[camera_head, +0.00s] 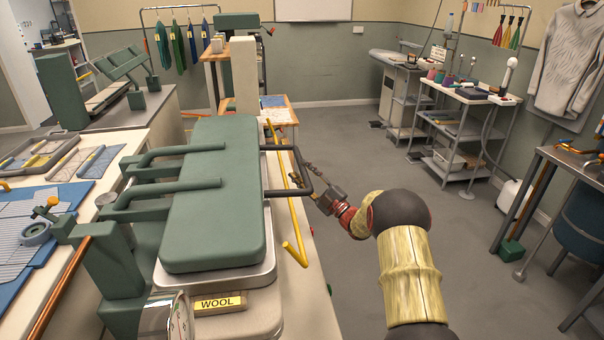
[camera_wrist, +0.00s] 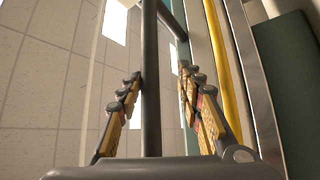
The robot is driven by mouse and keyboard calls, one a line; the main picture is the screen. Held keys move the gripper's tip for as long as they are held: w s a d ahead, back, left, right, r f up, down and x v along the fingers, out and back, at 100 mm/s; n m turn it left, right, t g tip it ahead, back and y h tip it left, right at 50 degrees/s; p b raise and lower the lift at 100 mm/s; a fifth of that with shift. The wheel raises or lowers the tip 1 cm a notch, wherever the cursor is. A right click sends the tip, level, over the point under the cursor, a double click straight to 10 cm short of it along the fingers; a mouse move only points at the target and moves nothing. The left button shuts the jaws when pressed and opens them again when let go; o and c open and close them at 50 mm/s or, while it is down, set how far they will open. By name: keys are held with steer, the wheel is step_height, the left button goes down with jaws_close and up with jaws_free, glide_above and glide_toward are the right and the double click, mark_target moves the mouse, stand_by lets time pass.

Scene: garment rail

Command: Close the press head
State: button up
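The press head (camera_head: 215,205) is a long green padded plate, lying roughly level over a silver-edged lower plate (camera_head: 228,278) in the head view. Green arms join it on the left. A dark bar handle (camera_head: 285,148) sticks out from its right side; the bar (camera_wrist: 151,90) also shows in the wrist view. My gripper (camera_head: 309,168) is at the outer end of this handle. In the wrist view my gripper (camera_wrist: 157,80) has its fingers apart, one on each side of the bar, with a gap on the right. I cannot tell whether the left finger touches it.
A yellow rail (camera_head: 284,185) runs close beside the press head, near my gripper. A "WOOL" label (camera_head: 219,302) and a round gauge (camera_head: 168,318) are at the front. The floor (camera_head: 345,135) between is clear.

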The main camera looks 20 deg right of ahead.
steer(key=shift+r, duration=0.15)
steer(key=v, duration=1.2)
stand_by(0.7)
